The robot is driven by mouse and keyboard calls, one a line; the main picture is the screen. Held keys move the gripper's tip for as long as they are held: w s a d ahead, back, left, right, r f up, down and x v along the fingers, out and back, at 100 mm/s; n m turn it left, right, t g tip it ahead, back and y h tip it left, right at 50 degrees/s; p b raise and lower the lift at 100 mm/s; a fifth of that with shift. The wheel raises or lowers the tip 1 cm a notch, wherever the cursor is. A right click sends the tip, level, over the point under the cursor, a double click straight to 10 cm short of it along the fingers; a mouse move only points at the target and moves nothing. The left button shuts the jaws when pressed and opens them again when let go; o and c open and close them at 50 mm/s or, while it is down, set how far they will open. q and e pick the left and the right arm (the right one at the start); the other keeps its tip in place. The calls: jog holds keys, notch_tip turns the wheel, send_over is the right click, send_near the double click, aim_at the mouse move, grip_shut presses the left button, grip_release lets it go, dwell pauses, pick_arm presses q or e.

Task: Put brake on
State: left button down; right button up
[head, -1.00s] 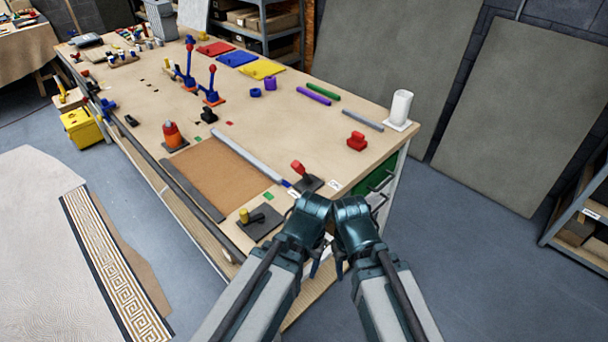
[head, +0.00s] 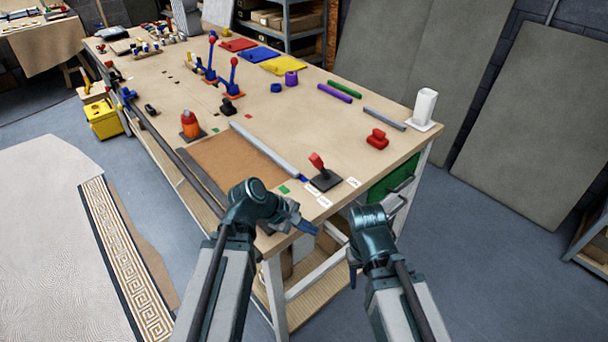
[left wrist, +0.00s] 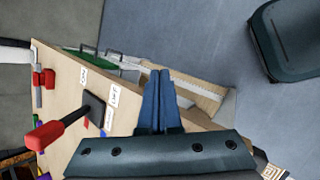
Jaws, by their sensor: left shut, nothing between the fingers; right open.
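A red-handled lever (head: 317,162) stands tilted on a dark square plate (head: 327,181) near the bench's front right corner. The left wrist view also shows the red handle (left wrist: 55,132) and the dark plate (left wrist: 95,108), left of the fingers. My left gripper (head: 306,228) is shut and empty at the bench's front edge, just below the lever and apart from it. It shows shut in the left wrist view (left wrist: 158,98). My right gripper (head: 354,278) is open, beyond the bench's corner, its fingers partly hidden.
The wooden bench (head: 352,133) holds a brown panel (head: 228,158) with a grey bar (head: 266,150) along it. A green drawer (head: 390,187) lies under the right edge.

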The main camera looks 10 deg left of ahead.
aim_at(314, 165)
pick_arm(q)
jog(key=w+a+n+t, duration=0.1)
jog(key=n, duration=0.1)
jog(key=w+a+r+n+t+h+b, duration=0.1)
jog(key=a+n, duration=0.1)
jog(key=w+a+r+n+t, duration=0.1)
jog(key=a+n, duration=0.1)
jog(key=shift+w+r, duration=0.15)
jog(key=shift+w, duration=0.15)
jog(key=w+a+r+n+t, duration=0.1)
jog(key=a+n, duration=0.1)
jog(key=a+r+n+t+b, duration=0.1)
jog(key=a+n+t, duration=0.1)
jog(key=n, duration=0.1)
jog(key=w+a+r+n+t, duration=0.1)
jog(key=a+r+n, duration=0.1)
jog(key=a+n, duration=0.1)
jog(key=shift+w+a+h+b, duration=0.1)
jog(key=shift+w+h+b, duration=0.2)
jog(key=shift+h, duration=0.1)
jog(key=shift+w+a+r+n+t, duration=0.1)
jog(key=shift+a+r+n+t, duration=0.3)
jog(key=shift+t, duration=0.1)
jog(key=shift+f, duration=0.1)
